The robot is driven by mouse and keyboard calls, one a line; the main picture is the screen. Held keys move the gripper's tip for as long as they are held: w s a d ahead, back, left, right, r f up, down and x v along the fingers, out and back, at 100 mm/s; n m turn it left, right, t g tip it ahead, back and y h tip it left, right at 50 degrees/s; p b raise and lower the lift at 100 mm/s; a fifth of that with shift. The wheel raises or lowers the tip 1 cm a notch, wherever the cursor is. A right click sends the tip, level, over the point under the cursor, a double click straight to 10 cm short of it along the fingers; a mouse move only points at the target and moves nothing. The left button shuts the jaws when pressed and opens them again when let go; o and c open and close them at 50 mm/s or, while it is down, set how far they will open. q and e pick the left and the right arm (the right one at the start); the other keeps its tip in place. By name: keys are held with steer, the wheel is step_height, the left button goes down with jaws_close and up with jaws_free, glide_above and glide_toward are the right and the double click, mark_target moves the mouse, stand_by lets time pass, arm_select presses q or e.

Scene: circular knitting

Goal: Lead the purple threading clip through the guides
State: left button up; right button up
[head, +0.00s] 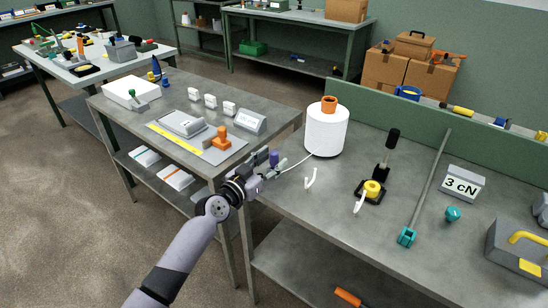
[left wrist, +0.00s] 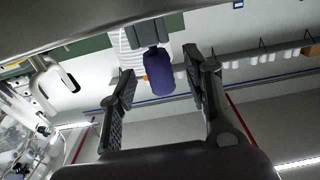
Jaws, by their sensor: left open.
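The purple threading clip (head: 274,158) is at the left edge of the right workbench, with a white yarn running from it to the white cone (head: 326,132). My left gripper (head: 266,166) is right at the clip. In the left wrist view the purple clip (left wrist: 159,76) shows between the two open fingers of the gripper (left wrist: 160,80), with no clear contact. A white hooked guide (head: 310,180) stands right of the clip; a white hook also shows in the left wrist view (left wrist: 62,78). Another white hook (head: 360,203) stands by a yellow and black tensioner (head: 373,189).
A teal-ended rod (head: 428,190), a teal knob (head: 453,214), a "3 cN" block (head: 462,184) and a grey box with a yellow handle (head: 520,248) occupy the right bench. The left table (head: 180,88) holds white blocks and an orange part. The bench front is bare.

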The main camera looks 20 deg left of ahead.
arm_select(q)
steer(key=shift+x, duration=0.9)
steer(key=shift+f, duration=0.1)
steer(key=shift+s, duration=0.1)
jaws_close()
